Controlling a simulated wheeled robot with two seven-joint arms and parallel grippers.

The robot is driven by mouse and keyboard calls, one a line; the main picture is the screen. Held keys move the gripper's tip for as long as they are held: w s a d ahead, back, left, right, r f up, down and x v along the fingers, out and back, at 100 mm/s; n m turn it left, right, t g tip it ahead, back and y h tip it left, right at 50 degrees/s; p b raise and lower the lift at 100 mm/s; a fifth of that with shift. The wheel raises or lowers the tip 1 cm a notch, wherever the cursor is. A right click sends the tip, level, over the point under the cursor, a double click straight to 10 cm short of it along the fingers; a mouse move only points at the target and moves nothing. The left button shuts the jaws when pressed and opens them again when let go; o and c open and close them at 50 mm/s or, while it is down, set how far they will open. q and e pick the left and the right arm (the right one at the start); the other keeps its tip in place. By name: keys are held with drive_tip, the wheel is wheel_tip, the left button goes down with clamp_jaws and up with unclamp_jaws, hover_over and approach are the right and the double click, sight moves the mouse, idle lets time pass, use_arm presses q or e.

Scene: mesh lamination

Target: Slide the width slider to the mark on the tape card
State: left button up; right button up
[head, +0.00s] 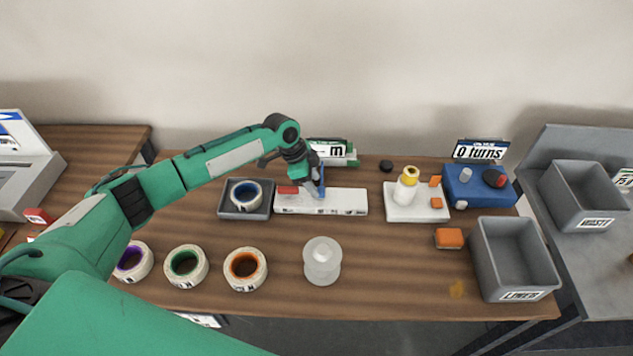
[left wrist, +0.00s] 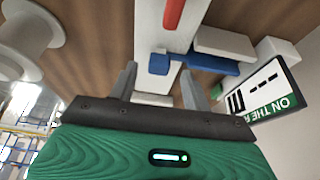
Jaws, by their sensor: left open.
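The width slider is a blue piece (head: 322,190) on a long white base (head: 345,203) at the middle of the table. In the left wrist view the blue slider (left wrist: 207,64) has a smaller blue part to its left. My left gripper (head: 317,186) is open over the base at the slider. Its fingertips (left wrist: 158,75) have the small blue part in the gap; contact cannot be told.
Several tape rolls (head: 245,269) and a translucent spool (head: 322,261) stand in front.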

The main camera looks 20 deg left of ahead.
use_arm(q)
drive_tip(key=shift+x, duration=1.3)
clamp_jaws()
drive_tip(key=d, duration=0.2)
drive_tip(key=w+d+b, duration=0.1)
drive_tip(key=d, duration=0.2)
drive_tip(key=w+d, duration=0.1)
drive_tip(key=d, duration=0.1)
drive_tip(key=shift+w+d, duration=0.1)
drive_tip(key=shift+d, duration=0.5)
drive_tip(key=shift+a+r, duration=0.1)
